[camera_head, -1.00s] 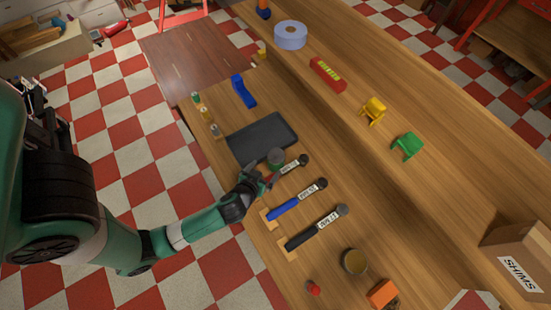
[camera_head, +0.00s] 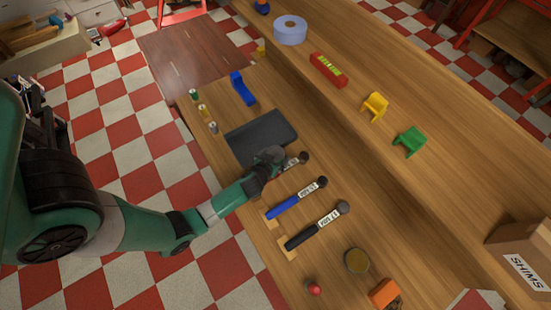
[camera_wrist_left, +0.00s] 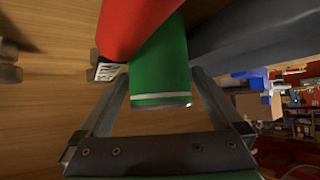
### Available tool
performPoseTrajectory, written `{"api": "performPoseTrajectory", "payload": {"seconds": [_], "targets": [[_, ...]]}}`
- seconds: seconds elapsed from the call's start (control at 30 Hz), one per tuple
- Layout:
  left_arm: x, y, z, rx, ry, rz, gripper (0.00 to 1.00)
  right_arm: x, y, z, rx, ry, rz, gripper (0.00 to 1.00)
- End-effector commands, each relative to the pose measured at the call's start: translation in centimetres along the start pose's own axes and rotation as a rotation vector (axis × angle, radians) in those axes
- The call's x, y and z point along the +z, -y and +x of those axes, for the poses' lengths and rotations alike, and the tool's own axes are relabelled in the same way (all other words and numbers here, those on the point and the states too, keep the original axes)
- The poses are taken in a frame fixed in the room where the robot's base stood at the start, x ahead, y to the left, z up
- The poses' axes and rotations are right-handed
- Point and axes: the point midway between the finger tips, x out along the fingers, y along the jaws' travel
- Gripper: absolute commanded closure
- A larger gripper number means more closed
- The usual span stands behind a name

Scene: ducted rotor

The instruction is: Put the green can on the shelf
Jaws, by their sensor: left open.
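The green can (camera_wrist_left: 160,75) stands out in the left wrist view between the two fingers of my left gripper (camera_wrist_left: 160,90), which is open. Gaps show on both sides of the can near its lower end. A red shape (camera_wrist_left: 135,22), probably the red hammer's handle, covers part of the can. In the head view my left gripper (camera_head: 270,158) is over the bench by the dark tray and the nearest hammer, and it hides the can. The raised wooden shelf (camera_head: 455,190) runs along the back of the bench. My right gripper is not in view.
The dark tray (camera_head: 245,148) lies beside my gripper. A blue-handled hammer (camera_head: 290,203) and a black-handled hammer (camera_head: 315,228) lie to its right.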

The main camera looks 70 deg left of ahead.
Motion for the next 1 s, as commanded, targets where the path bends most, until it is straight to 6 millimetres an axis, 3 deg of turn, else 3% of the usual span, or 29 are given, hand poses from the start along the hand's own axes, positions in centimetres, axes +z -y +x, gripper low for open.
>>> {"api": "performPoseTrajectory", "payload": {"seconds": [0.07,0.6,0.67,1.0], "targets": [[0.0,0.0,0.0,0.0,0.0,0.0,0.0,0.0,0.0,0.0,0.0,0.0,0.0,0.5],[0.0,0.0,-0.1,0.0,0.0,0.0,0.95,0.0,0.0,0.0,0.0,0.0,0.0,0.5],[-0.1,0.0,-0.1,0.0,-0.002,0.0,1.0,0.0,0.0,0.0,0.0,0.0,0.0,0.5],[-1.1,0.0,-0.8,0.0,-0.004,0.0,1.0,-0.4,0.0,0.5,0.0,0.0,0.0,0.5]]}}
